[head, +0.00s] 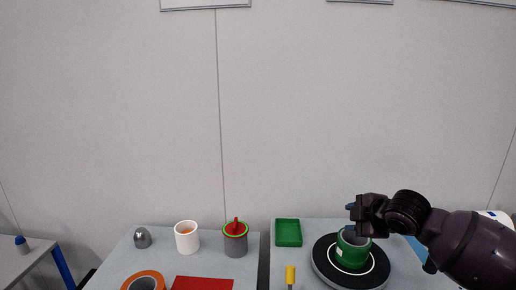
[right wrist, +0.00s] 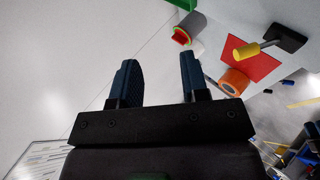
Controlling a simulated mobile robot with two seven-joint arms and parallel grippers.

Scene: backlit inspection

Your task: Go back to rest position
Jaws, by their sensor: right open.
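My right gripper (head: 352,215) is at the right of the head view, above and just behind a green ring-shaped cup (head: 352,262) on a black turntable. In the right wrist view the two dark blue fingers of the right gripper (right wrist: 157,80) stand wide apart with nothing between them. Whether a fingertip touches the green cup cannot be told from the head view. The left gripper does not show in either view.
The black turntable (head: 322,264) stands on the right table. A green tray (head: 288,233) and a yellow-handled tool (head: 290,274) are left of it. The left table holds a white cup (head: 186,237), a grey cup (head: 236,246), a metal dome (head: 142,238), orange tape (head: 143,275) and a red mat (head: 203,283).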

